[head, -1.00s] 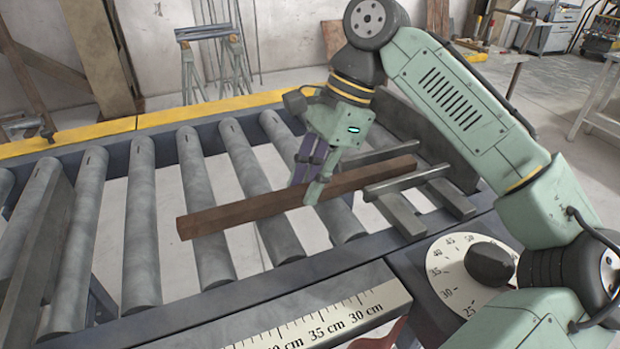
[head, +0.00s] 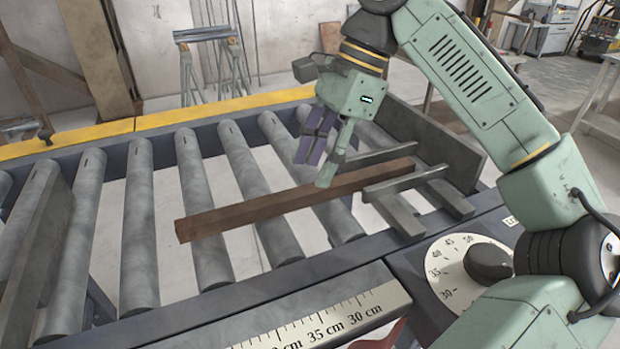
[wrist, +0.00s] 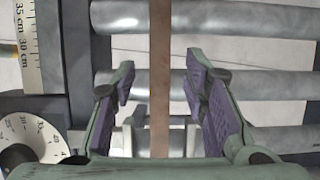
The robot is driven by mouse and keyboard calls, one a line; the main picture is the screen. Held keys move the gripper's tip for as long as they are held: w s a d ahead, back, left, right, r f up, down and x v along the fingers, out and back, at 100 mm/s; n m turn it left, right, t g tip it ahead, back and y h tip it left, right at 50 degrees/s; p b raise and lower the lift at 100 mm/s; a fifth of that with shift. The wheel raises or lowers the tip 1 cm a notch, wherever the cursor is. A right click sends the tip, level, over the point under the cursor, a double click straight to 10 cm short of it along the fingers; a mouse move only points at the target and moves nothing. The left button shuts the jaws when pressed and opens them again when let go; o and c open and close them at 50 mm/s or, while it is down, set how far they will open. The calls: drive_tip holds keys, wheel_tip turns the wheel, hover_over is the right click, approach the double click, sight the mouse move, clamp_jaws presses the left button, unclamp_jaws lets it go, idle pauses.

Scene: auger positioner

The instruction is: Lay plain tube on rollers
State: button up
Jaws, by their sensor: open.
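The plain tube, a long brown square bar (head: 270,205), lies across several grey rollers (head: 205,215) in the head view. Its right end reaches the grey bracket bars at the right. My gripper (head: 319,168) is above the tube, toward its right part, with its fingers apart. In the wrist view the tube (wrist: 160,75) runs up the middle between the two purple-padded fingers (wrist: 165,95), with a gap on each side. Nothing is held.
Grey bracket bars (head: 398,212) and an upright plate (head: 432,140) stand at the right end of the rollers. A centimetre scale (head: 335,316) and a round dial (head: 455,268) sit along the front. A slanted grey plate (head: 38,250) stands at the left. The middle left rollers are clear.

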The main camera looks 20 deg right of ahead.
drive_tip(key=p+v, duration=0.1)
drive_tip(key=v, duration=0.7)
